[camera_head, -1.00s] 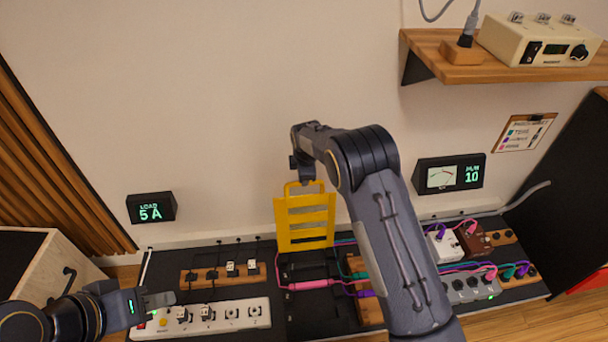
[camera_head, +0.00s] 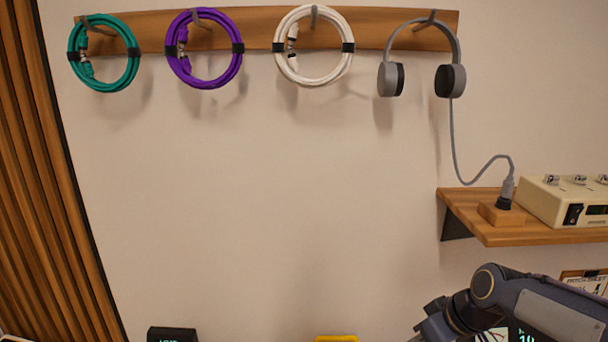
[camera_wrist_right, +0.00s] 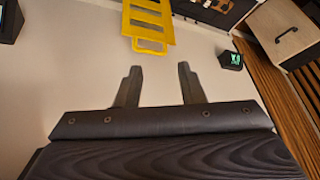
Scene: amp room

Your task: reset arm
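My right arm (camera_head: 545,308) reaches in at the lower right of the head view, under the wooden shelf. Its fingertips are not clear there. My left gripper is out of both views.
A wooden rail (camera_head: 262,32) holds teal, purple and white cable coils and grey headphones (camera_head: 451,80). The shelf (camera_head: 520,234) carries a cream device (camera_head: 555,205) above my right arm. The middle wall is bare. A small display (camera_wrist_right: 231,60) shows in the wrist view.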

